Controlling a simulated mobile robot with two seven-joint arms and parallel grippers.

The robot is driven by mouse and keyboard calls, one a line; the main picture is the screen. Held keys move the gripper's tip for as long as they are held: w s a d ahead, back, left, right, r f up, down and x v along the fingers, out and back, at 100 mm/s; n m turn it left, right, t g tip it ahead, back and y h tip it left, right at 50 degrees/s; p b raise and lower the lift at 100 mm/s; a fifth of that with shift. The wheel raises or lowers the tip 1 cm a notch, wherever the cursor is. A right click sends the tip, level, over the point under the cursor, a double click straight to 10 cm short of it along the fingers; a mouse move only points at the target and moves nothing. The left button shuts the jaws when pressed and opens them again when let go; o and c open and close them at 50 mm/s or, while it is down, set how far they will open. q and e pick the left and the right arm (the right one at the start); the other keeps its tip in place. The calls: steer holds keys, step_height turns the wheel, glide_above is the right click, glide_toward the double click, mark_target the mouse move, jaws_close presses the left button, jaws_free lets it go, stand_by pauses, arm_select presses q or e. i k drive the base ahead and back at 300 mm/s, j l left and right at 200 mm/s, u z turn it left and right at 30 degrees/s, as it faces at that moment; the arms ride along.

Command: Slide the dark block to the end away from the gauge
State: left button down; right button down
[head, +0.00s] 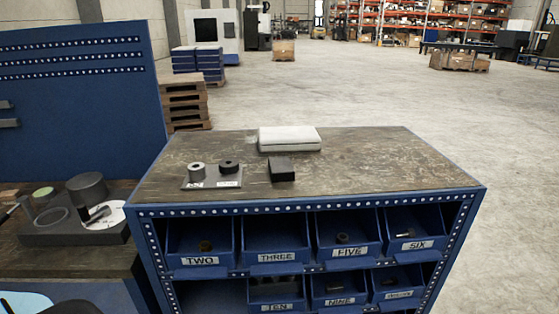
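A dark rectangular block (282,169) sits on the worn top of the blue cabinet (375,165), just in front of a pale flat box. On the lower bench at left, a dark grey base (62,238) holds a dark cylinder (87,189) and a white disc (105,217) that may be a dial. I cannot tell for sure which thing is the gauge. Neither gripper is in view.
The pale box (289,139) stands behind the block. The cabinet top is clear to the right. Labelled blue bins (277,257) fill the shelves below. A blue perforated panel (80,110) rises at left. Pallets (184,104) stand on the floor behind.

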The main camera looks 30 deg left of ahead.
mark_target(281, 169)
steer(key=k+j+z, duration=0.2)
steer(key=j, duration=0.25)
steer(key=j+z, duration=0.2)
steer(key=j, duration=0.25)
steer(key=k+j, duration=0.15)
steer(key=j, duration=0.25)
steer(key=k+j, duration=0.15)
steer(key=j, duration=0.25)
steer(key=z, duration=0.05)
